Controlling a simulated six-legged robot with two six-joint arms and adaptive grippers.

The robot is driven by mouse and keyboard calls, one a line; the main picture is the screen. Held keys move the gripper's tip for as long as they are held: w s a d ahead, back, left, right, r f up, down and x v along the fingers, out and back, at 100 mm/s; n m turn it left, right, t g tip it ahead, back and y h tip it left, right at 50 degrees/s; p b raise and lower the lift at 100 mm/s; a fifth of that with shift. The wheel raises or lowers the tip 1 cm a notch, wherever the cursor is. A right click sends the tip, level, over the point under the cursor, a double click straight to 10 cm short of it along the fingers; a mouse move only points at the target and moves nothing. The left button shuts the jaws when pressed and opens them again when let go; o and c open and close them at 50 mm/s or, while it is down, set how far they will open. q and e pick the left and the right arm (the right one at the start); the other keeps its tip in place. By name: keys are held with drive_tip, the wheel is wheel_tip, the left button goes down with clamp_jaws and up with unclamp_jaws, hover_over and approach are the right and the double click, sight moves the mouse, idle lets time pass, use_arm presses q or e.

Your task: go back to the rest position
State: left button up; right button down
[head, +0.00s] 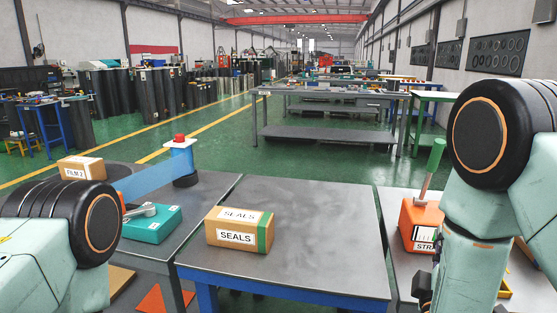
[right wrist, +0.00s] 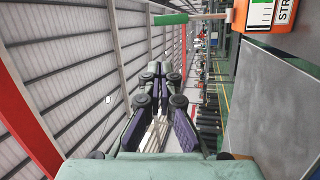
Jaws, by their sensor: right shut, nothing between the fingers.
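My right gripper (right wrist: 161,72) shows in the right wrist view, its two fingers brought together at the tips with nothing between them. It is up in the air, with the ceiling and the hall behind it, and touches nothing. In the head view my right arm stands folded at the right edge, and its fingers cannot be made out clearly there. My left arm shows at the lower left of the head view, but its gripper is out of the picture.
A cardboard SEALS box (head: 239,229) sits on the middle table (head: 330,225). A teal device (head: 151,224) and a FILM 2 box (head: 80,168) are on the left table. An orange device (head: 421,222) with a green handle stands on the right table. The middle table's right half is clear.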

drive_tip(key=s+a+f+m+g+y, duration=0.25)
drive_tip(key=s+f+m+g, duration=0.2)
drive_tip(key=f, duration=0.65)
drive_tip(key=s+a+f+m+g+y, duration=0.2)
drive_tip(key=s+f+m+g+y, duration=0.3)
drive_tip(key=f, duration=0.7)
drive_tip(key=s+a+f+m+g+y, duration=0.1)
drive_tip(key=s+f+g, duration=0.4)
drive_tip(key=s, duration=0.7)
drive_tip(key=s+a+f+m+g, duration=0.1)
drive_tip(key=s+f+g, duration=0.3)
drive_tip(key=s, duration=0.8)
drive_tip(key=shift+a+f+g+y, duration=0.35)
drive_tip(key=shift+a+f, duration=0.25)
drive_tip(key=shift+a, duration=0.15)
drive_tip(key=shift+s+d, duration=0.1)
